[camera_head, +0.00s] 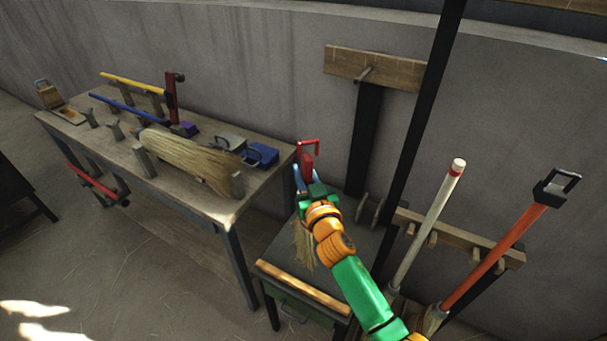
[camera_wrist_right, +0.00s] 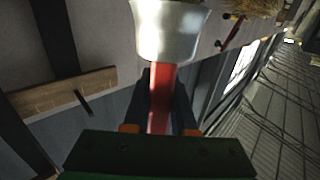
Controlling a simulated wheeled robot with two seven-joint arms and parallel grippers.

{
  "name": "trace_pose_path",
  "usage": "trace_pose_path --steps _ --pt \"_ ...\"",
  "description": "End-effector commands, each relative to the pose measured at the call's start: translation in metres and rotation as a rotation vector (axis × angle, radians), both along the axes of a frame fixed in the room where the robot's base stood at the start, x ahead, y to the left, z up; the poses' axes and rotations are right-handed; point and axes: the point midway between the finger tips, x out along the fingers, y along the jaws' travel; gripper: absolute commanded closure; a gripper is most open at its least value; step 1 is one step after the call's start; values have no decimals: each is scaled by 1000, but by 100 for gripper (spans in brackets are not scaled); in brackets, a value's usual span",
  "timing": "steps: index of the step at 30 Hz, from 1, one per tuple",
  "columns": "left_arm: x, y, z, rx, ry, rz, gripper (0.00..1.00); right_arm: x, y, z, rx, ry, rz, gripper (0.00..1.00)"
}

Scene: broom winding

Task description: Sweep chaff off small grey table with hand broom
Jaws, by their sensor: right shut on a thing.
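My right gripper (camera_head: 307,182) is shut on the red handle of the hand broom (camera_head: 307,162) above the small grey table (camera_head: 352,240). The broom's straw bristles (camera_head: 303,246) hang below my gripper, close to the tabletop; I cannot tell whether they touch it. In the right wrist view the red handle (camera_wrist_right: 162,97) lies between the dark fingers of my right gripper (camera_wrist_right: 165,90), with a pale flared piece at its end. My arm hides part of the tabletop. I cannot make out chaff on it. My left gripper is not in view.
A wooden workbench (camera_head: 180,190) with a large straw bundle (camera_head: 190,158), tools and pegs stands left. A light wooden strip (camera_head: 302,287) edges the grey table's front. A white-handled broom (camera_head: 432,220) and an orange-handled broom (camera_head: 500,250) stand right, beside a dark post (camera_head: 420,130).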

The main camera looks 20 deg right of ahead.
Motion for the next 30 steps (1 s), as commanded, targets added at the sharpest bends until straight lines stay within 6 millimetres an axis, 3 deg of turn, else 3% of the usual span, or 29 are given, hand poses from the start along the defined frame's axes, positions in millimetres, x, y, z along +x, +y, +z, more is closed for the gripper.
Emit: trace_pose_path --steps 1,6,30 --pt "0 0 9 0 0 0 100 1 -1 10 0 -2 0 100" --pt "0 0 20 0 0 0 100 3 -2 22 1 -1 1 100" --pt "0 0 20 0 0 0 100 4 -3 22 0 -1 0 100"
